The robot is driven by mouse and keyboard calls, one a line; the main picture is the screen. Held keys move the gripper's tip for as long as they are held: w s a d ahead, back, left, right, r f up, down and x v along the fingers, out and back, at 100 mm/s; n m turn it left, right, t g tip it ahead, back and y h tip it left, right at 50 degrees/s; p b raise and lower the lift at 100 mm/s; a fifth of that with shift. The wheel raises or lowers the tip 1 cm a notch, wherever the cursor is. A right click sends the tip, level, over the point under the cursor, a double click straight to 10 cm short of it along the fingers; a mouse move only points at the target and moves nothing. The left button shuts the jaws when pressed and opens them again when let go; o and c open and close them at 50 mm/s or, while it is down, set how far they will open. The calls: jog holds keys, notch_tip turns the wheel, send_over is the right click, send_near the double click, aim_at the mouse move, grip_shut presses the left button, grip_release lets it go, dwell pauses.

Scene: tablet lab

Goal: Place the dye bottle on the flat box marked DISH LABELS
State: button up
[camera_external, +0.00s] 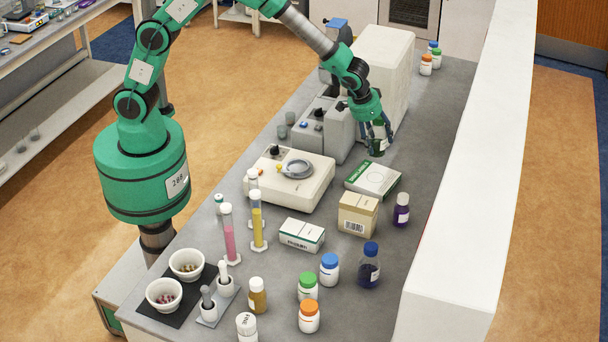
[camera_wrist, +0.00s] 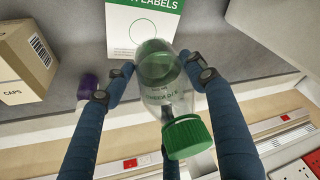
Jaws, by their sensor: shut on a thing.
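My gripper (camera_external: 379,137) is shut on the dye bottle (camera_external: 377,147), a clear bottle with green liquid, a green cap and a printed label. The flat box marked DISH LABELS (camera_external: 372,180) is white and green and lies on the bench below and slightly left of the bottle in the external view. Its top, with a printed circle, shows partly in the wrist view (camera_wrist: 143,12); nothing stands on the part I see. The bottle appears held above the bench, apart from the box.
A white instrument (camera_external: 383,65) rises behind my gripper, and a hotplate (camera_external: 292,180) lies left. A white wall (camera_external: 455,170) borders the bench on the right.

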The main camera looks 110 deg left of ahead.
aim_at(376, 153)
jog(key=shift+f, duration=3.1)
jog(key=shift+f+b, duration=0.3)
jog(key=shift+f, duration=1.55)
jog(key=shift+f, duration=0.2)
jog(key=o, duration=1.4)
jog(key=shift+o, duration=0.2)
jog(key=shift+r, duration=0.15)
